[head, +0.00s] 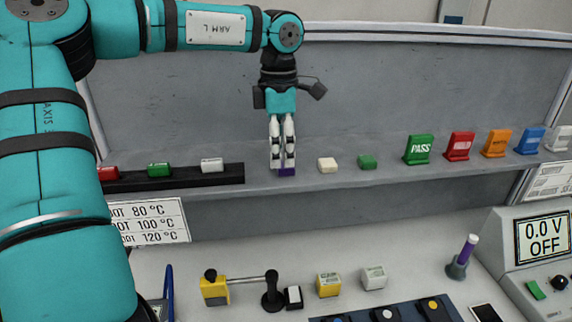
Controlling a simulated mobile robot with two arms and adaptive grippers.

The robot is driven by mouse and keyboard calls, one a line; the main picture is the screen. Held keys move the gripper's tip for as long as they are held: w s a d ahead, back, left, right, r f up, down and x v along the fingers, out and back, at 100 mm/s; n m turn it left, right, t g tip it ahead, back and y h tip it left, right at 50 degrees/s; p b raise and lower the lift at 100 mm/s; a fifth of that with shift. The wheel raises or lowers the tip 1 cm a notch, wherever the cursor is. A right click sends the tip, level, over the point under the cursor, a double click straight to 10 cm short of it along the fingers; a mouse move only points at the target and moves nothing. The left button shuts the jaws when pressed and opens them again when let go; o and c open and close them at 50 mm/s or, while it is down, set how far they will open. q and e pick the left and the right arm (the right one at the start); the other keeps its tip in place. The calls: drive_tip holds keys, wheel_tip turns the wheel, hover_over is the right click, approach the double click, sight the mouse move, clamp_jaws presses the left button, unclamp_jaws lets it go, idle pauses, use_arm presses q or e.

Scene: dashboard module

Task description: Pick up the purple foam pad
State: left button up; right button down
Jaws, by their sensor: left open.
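The purple foam pad (287,172) sits on the grey shelf, to the left of a white block (327,165) and a green block (367,162). My left gripper (283,168) points straight down from above, with its fingertips at the pad. The fingers cover much of the pad, and only its lower front part shows below them. The gripper is open, and I cannot tell whether the fingers touch the pad. My right gripper is not in view.
A dark rail (190,177) with red, green and white pieces lies left on the shelf. Upright coloured signs, including a green PASS sign (419,149), stand to the right. Below are a yellow fixture (214,290), small blocks and a meter (541,240).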

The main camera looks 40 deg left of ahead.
sight(286, 169)
use_arm(q)
drive_tip(key=f, duration=0.2)
drive_tip(key=f+p, duration=0.1)
drive_tip(key=shift+s+a+f, duration=0.1)
drive_tip(key=shift+a+f, duration=0.25)
drive_tip(key=shift+d+r, duration=0.1)
drive_tip(key=shift+d, duration=0.05)
drive_tip(key=shift+c, duration=1.1)
drive_tip(key=c, duration=0.6)
